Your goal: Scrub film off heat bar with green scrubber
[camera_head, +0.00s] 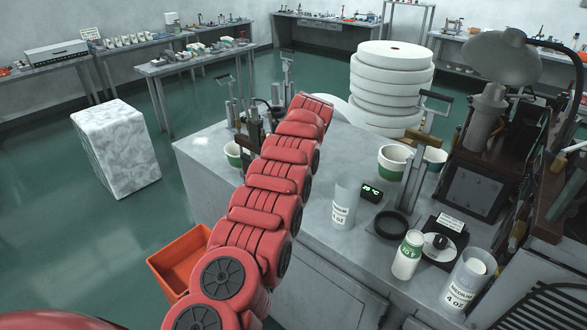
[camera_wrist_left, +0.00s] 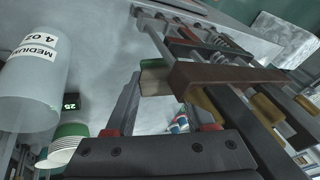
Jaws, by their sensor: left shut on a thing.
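My left gripper (camera_wrist_left: 166,92) shows in the left wrist view, with its dark fingers reaching up from the bottom. It is shut on a small block with a green face, the green scrubber (camera_wrist_left: 154,78). The scrubber is at the left end of a brown bar that looks like the heat bar (camera_wrist_left: 225,78); I cannot tell whether they touch. No film can be made out on the bar. In the head view my red left arm reaches over the bench and hides most of the gripper and scrubber. My right gripper is in neither view.
An orange bin (camera_head: 180,258) stands on the floor. Metal posts and springs surround the bar.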

